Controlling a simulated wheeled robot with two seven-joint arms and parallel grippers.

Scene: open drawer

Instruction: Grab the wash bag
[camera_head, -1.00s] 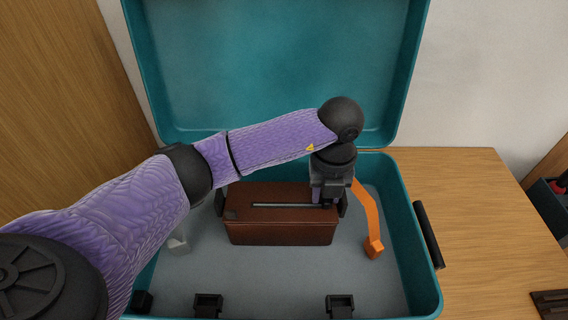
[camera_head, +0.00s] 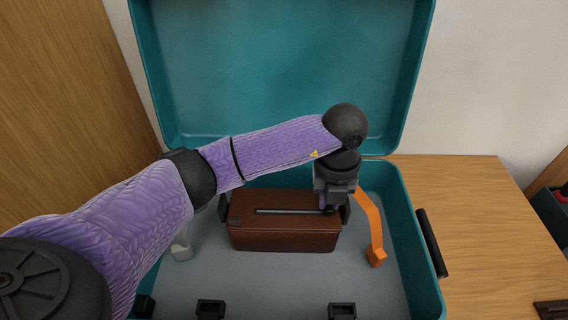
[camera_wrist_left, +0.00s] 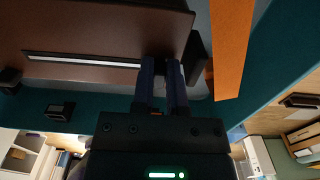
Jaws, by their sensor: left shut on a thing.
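The wash bag (camera_head: 284,236) is a brown box-shaped bag with a long pale zipper strip on top and dark side tabs. It sits inside the open teal suitcase (camera_head: 402,235). My left gripper (camera_head: 328,208) points down at the right end of the bag's top, shut on the bag at the zipper's end. In the left wrist view the two fingers (camera_wrist_left: 163,68) are close together at the end of the strip on the brown bag (camera_wrist_left: 100,30). The exact grip point is partly hidden by the fingers. My right gripper is out of view.
An orange strap (camera_head: 374,235) lies right of the bag, close to my gripper. A grey strap end (camera_head: 181,250) is at the left. The suitcase's raised lid (camera_head: 285,75) stands behind my arm. A wooden table (camera_head: 475,230) extends to the right.

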